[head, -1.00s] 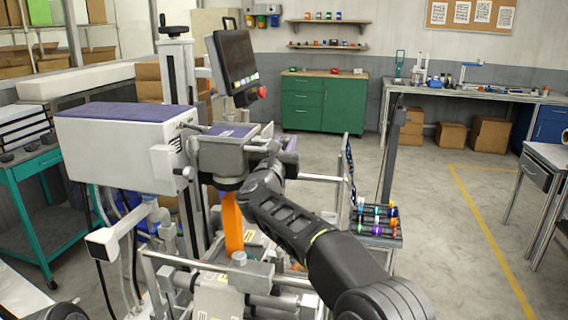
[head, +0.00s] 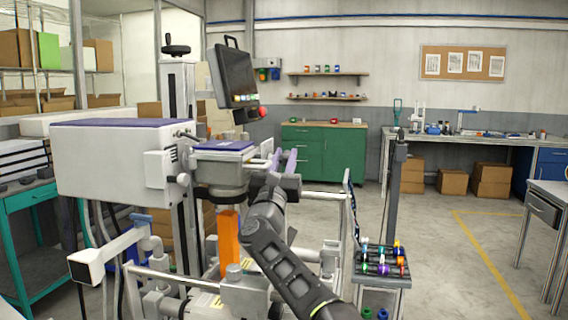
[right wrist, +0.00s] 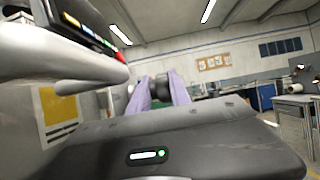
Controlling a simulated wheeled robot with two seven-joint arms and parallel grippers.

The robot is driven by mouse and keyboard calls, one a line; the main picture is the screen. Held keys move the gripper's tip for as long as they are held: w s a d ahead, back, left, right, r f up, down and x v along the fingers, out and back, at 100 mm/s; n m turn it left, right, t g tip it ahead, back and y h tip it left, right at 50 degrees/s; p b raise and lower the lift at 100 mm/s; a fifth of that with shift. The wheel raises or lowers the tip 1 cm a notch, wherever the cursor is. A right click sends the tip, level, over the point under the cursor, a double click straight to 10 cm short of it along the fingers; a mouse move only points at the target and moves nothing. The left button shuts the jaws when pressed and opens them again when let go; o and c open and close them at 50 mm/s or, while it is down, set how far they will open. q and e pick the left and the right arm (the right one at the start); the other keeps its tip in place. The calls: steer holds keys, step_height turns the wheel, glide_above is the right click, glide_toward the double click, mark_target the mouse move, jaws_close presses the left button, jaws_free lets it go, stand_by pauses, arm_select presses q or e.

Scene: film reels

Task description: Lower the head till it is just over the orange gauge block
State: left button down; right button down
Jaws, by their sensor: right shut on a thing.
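The orange gauge block (head: 229,238) stands upright below the grey machine head (head: 220,176), which has a purple-topped housing. The head's underside is close above the block; I cannot tell whether a gap remains. My right gripper (head: 284,160) is at the right side of the head, its purple fingers pointing away from me. In the right wrist view, the fingers (right wrist: 158,92) are around a dark round knob (right wrist: 161,80), mostly hidden between them. The block is out of the wrist view. My left gripper is out of view.
A monitor (head: 234,76) stands above the head, beside the column. A white box (head: 105,162) extends left. A rack of coloured reels (head: 383,262) and a dark post (head: 394,195) stand to the right. Open floor lies beyond, right of the rack.

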steer(key=c, duration=1.4)
jaws_free()
steer(key=shift+s+d+r+h, duration=0.1)
steer(key=shift+d+r+h, duration=0.2)
steer(key=shift+d+r, duration=0.25)
steer(key=shift+c, duration=0.2)
steer(key=shift+o, duration=0.3)
steer(key=shift+f, duration=0.2)
steer(key=shift+a+f, duration=0.15)
steer(key=shift+a, duration=0.1)
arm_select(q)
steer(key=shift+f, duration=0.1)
arm_select(e)
steer(key=shift+f, duration=0.1)
